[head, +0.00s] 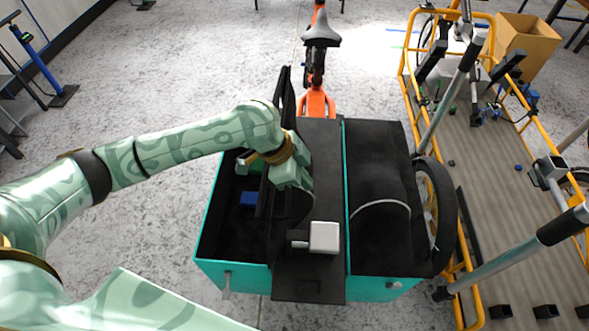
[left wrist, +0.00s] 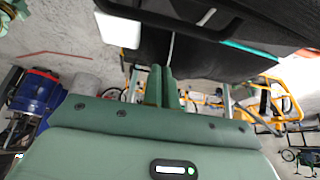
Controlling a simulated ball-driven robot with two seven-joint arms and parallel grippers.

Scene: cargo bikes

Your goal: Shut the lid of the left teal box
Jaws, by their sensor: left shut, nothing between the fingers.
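The left teal box (head: 231,270) is in the head view, its black inside open to view. Its black lid (head: 286,98) stands steeply upright along the box's right side, partly hidden by my arm. My left gripper (head: 293,176) is at the lid's right side, over the black middle deck. Its fingers are pressed together and empty in the left wrist view (left wrist: 160,86). Whether they touch the lid I cannot tell. A blue item (head: 249,198) lies inside the box. My right gripper is not in view.
The right teal box (head: 385,290) has its black lid (head: 378,185) down. A white block (head: 324,237) sits at the deck's front. The orange bike front (head: 316,103) is behind, and a yellow-framed cargo bike (head: 403,62) is at right.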

